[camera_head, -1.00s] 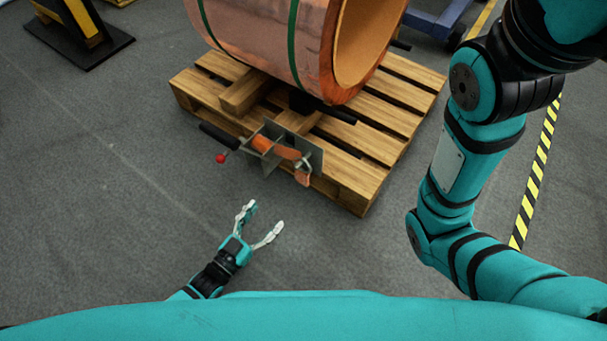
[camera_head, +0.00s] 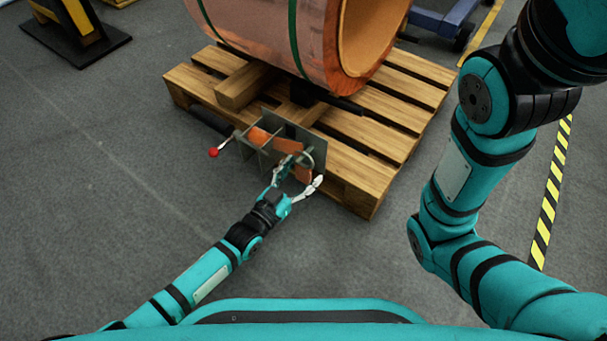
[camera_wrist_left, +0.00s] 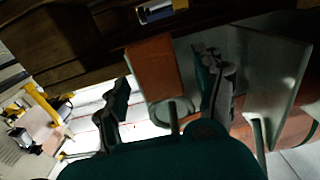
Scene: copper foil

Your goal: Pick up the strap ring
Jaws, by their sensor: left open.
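My left gripper (camera_head: 299,173) is open at the near side of a grey plate fixture (camera_head: 284,139) on the pallet's front edge. Its fingers stand on either side of an orange strap end (camera_head: 304,173). In the left wrist view the orange strap (camera_wrist_left: 153,68) and a pale grey rounded piece (camera_wrist_left: 172,112), probably the strap ring, lie between the two open fingers (camera_wrist_left: 165,78). Contact cannot be made out. The ring is partly hidden by the fingers in the head view. My right gripper is out of view.
A large copper coil (camera_head: 265,30) with green bands rests on the wooden pallet (camera_head: 345,185). A red ball knob (camera_head: 213,153) sticks out left of the fixture. A grey plate (camera_wrist_left: 275,85) stands close beside the right finger in the wrist view. The floor (camera_head: 100,180) at left is clear.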

